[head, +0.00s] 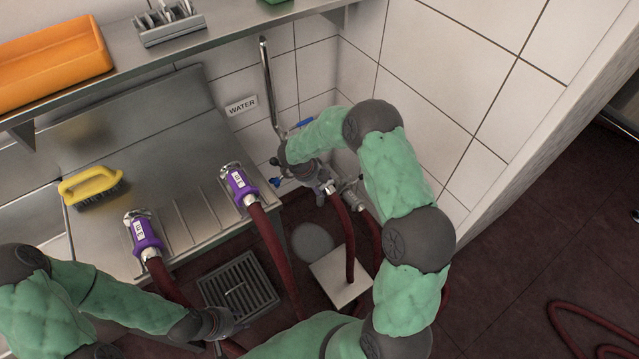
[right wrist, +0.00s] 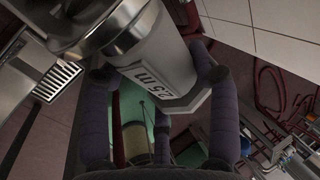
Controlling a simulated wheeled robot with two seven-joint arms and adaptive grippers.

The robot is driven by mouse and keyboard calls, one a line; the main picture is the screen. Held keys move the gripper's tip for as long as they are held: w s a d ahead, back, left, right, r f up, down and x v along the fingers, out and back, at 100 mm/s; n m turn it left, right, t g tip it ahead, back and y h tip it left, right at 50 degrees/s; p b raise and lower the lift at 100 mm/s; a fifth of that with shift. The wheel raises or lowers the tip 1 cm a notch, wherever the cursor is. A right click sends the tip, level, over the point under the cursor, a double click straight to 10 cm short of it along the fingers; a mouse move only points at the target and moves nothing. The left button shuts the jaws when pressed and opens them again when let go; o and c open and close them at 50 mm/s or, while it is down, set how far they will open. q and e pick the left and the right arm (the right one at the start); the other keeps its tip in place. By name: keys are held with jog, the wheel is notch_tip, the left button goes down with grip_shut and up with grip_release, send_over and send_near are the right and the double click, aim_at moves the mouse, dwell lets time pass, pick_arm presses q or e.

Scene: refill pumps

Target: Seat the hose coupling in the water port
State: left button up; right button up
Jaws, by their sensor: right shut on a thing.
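My right gripper (head: 326,186) is shut on a grey hose coupling, close to the tiled wall below the WATER sign (head: 241,106). In the right wrist view, the fingers (right wrist: 150,85) grip either side of the grey coupling (right wrist: 160,70), whose label reads 25 m. Its bright metal end points to the upper left. A dark red hose hangs below this gripper in the head view. The water port is largely hidden by my right arm and gripper, so I cannot tell whether the coupling touches it. My left gripper (head: 226,324) is low, near the floor drain; its fingers are unclear.
Two purple couplings (head: 240,186) (head: 146,236) on red hoses lie at the steel drainboard's (head: 150,130) edge. A yellow brush (head: 91,185) rests on the board. An orange tray (head: 52,62) is on the shelf above. A metal pipe (head: 269,85) runs down the wall. A floor drain (head: 238,286) lies below.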

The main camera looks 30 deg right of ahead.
jog(key=shift+f, duration=0.5)
dwell(0.3)
jog(key=o, duration=1.7)
jog(key=v, duration=1.2)
